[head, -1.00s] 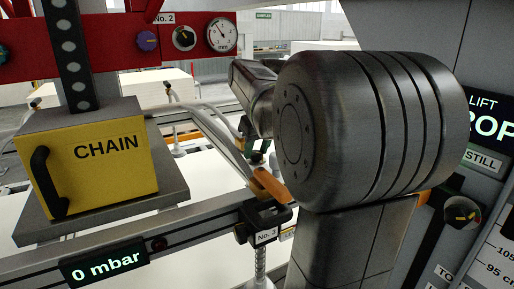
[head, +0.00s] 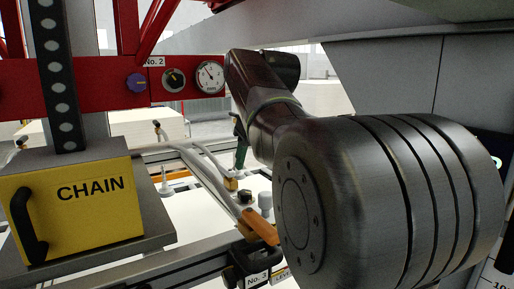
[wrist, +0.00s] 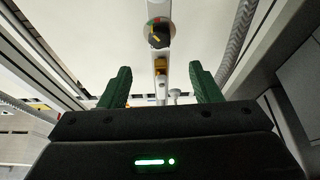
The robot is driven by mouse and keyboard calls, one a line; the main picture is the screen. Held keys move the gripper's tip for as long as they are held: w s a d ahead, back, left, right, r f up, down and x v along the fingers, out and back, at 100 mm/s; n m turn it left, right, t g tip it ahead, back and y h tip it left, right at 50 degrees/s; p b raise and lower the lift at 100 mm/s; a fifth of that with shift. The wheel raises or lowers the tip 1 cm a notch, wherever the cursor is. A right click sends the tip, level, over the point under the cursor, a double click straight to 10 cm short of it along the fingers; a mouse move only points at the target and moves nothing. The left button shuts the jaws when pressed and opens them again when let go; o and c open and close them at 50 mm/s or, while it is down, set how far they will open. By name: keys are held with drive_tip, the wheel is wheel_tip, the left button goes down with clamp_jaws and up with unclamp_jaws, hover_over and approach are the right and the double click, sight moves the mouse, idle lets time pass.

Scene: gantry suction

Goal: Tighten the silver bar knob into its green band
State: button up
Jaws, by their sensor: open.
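In the head view one green finger (head: 240,145) shows beside my arm, to the right of and below the panel. In the wrist view a dark knob with a yellow bar (wrist: 158,35), with red and green marks, lies beyond the fingers.
A purple knob (head: 136,83) is left of the dark knob, and the gauge (head: 210,77) is right of it. A yellow CHAIN box (head: 70,208) stands at left. Hoses (head: 205,170) and an orange lever (head: 260,228) lie below the panel. A pale sheet (wrist: 110,40) spreads beyond my gripper.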

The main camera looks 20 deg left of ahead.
sight(244, 191)
drive_tip(key=shift+v, duration=1.75)
drive_tip(key=shift+f, duration=0.1)
drive_tip(key=p+x, duration=0.1)
drive_tip(key=x, duration=1.3)
drive_tip(key=shift+d+n, duration=0.1)
drive_tip(key=shift+n, duration=0.4)
